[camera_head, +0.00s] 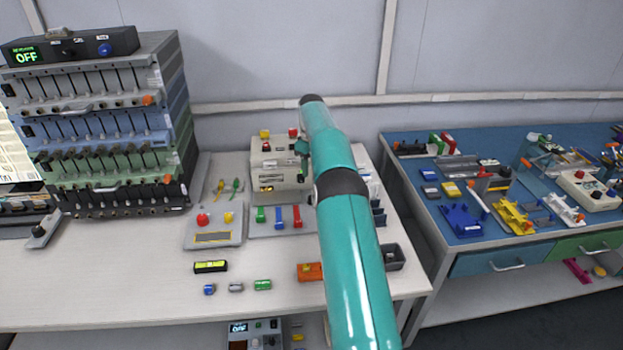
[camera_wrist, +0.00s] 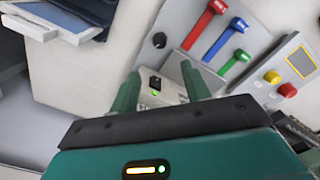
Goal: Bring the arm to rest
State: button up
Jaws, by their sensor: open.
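My gripper (camera_wrist: 165,95) shows in the wrist view with its two green fingers apart and nothing seen between them. Behind the fingers is a pale machine (camera_wrist: 90,50) with a small black switch. Red, blue and green levers (camera_wrist: 225,40) stand above and right of the fingers. In the head view my teal arm reaches from the bottom toward the back of the white bench (camera_head: 130,290). It ends close to the beige machine (camera_head: 268,165). My fingers are mostly hidden there. Whether they touch the machine cannot be told.
A tall rack (camera_head: 100,120) of several coloured tiers stands at the left. A panel with a red and a yellow button (camera_head: 214,225) lies beside the levers. Small cells (camera_head: 236,287) lie at the front. A blue bench (camera_head: 470,225) with several tools stands right, across a gap.

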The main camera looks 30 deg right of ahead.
jog(key=shift+r, duration=0.7)
